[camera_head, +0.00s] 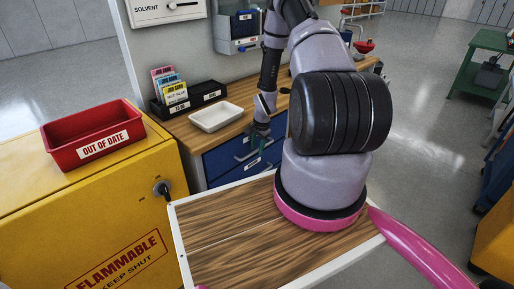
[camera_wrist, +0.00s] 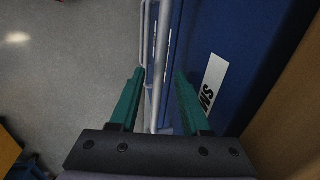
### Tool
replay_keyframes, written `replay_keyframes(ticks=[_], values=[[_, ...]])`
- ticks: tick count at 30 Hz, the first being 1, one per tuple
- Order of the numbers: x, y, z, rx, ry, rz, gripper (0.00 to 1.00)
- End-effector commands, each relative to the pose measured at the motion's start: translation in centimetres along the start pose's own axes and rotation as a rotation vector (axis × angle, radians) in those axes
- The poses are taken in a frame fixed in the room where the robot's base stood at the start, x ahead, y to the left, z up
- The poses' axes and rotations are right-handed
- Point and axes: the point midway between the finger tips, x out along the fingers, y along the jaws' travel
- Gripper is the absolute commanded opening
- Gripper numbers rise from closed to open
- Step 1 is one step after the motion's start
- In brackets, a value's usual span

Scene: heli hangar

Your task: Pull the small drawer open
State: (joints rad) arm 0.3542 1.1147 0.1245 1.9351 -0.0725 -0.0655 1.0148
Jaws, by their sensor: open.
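The blue drawer unit (camera_head: 222,163) sits under the wooden workbench, with blue drawer fronts, metal bar handles and white labels. In the wrist view a blue drawer front (camera_wrist: 203,45) fills the right side, with a white label (camera_wrist: 211,82) partly readable as "WS". A silver bar handle (camera_wrist: 162,60) runs down between the green fingers of my gripper (camera_wrist: 159,74). The fingers are apart, one on each side of the bar, and I cannot tell whether either touches it. In the head view my gripper (camera_head: 257,142) is at the drawer fronts and partly covers them.
A white tray (camera_head: 216,117) and a black card holder (camera_head: 188,98) stand on the workbench (camera_head: 183,126). A yellow flammables cabinet (camera_head: 95,215) with a red bin (camera_head: 93,136) on top is at left. Grey floor (camera_head: 425,130) is open at right, before a green table (camera_head: 485,62).

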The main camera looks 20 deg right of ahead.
Motion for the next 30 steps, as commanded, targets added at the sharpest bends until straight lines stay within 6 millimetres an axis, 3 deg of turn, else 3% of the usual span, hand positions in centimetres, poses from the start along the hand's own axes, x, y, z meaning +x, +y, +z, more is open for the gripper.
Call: replay_keyframes(ticks=[4,5,8,9,30], values=[[-0.01,0.00,0.00,0.000,0.000,0.000,0.47],[-0.02,0.00,0.00,0.000,0.000,0.000,0.43],[-0.02,0.00,0.00,0.000,0.000,0.000,0.05],[-0.02,0.00,0.00,0.000,0.000,0.000,0.00],[-0.05,0.00,0.01,0.000,0.000,0.000,0.00]])
